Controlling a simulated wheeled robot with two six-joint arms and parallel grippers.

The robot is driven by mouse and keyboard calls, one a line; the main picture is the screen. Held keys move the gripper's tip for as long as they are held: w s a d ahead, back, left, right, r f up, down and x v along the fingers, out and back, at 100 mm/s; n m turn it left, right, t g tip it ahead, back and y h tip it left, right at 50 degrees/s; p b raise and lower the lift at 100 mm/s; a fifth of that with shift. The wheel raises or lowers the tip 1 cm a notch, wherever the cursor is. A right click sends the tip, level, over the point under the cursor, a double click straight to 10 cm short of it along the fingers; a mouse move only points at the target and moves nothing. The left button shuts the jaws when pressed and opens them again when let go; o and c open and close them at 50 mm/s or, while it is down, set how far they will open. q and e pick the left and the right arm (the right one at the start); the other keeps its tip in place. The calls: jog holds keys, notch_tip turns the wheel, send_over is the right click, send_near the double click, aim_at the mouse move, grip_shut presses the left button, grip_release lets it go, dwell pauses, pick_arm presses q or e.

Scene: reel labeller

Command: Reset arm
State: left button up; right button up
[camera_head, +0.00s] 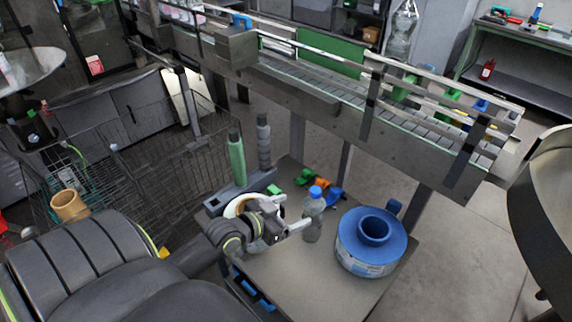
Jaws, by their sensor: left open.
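My left gripper (294,212) reaches in from the lower left over the small table (292,276). Its two pale fingers are apart, with nothing seen held between them. A clear bottle with a blue cap (313,216) stands upright close to the fingertips; I cannot tell whether a finger touches it. A white roll (238,206) sits behind the gripper, partly hidden by it. My right gripper does not show.
A blue reel (372,240) stands on the table's right side. Green (237,158) and grey (264,142) cylinders stand in a holder at the back left. Small coloured parts (318,184) lie behind the bottle. A conveyor (340,104) runs behind the table.

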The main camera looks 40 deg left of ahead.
pick_arm(q)
jog(key=shift+s+r, duration=0.2)
jog(key=shift+s, duration=0.3)
